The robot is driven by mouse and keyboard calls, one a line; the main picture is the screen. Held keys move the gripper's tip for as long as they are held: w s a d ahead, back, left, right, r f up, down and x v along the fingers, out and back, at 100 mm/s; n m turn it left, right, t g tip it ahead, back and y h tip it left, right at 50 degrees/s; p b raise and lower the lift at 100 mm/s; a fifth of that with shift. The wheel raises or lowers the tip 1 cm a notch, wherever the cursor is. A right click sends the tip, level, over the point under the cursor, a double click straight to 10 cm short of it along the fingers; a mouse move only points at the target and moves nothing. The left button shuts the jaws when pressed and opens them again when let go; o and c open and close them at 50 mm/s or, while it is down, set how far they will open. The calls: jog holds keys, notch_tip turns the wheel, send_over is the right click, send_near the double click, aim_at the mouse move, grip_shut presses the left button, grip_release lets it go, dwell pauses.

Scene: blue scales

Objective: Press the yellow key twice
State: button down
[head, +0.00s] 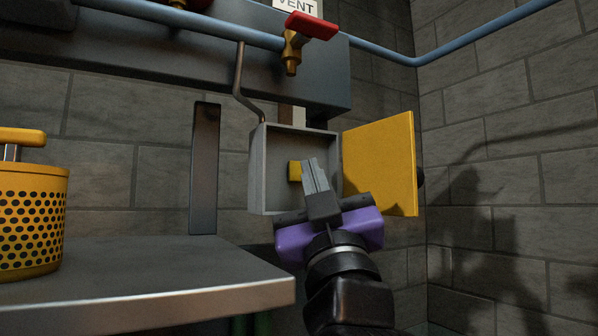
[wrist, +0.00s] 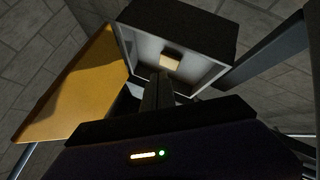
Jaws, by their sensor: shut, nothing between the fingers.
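The yellow key (head: 294,171) is a small block inside an open grey wall box (head: 257,170). In the wrist view the key (wrist: 171,61) shows pale yellow on the box's back wall. My gripper (head: 314,168) is shut and empty. In the head view its fingertips lie just right of the key and overlap part of the box opening. In the wrist view the fingers (wrist: 158,88) point toward the key from the box's near edge, with a visible gap between them. I cannot tell the exact depth of the gap.
The box's yellow door (head: 380,164) hangs open to the right, close to my gripper. A metal bench (head: 150,270) with a perforated yellow basket (head: 30,225) stands at left. A pipe with a red-handled valve (head: 311,25) runs above. A dark upright bar (head: 205,170) stands left of the box.

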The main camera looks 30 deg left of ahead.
dwell(0.6)
jog(key=shift+w+a, duration=0.25)
jog(key=shift+a, duration=0.1)
jog(key=shift+w+a, duration=0.15)
jog(key=shift+a, duration=0.2)
dwell(0.6)
jog(key=shift+d, duration=0.15)
jog(key=shift+s+d, duration=0.35)
jog(key=shift+d, duration=0.2)
dwell(0.3)
jog(key=s+d, duration=0.1)
jog(key=d, duration=0.2)
jog(key=s+d, duration=0.1)
jog(key=shift+s+d, duration=0.15)
jog(key=shift+s, duration=0.15)
dwell(0.8)
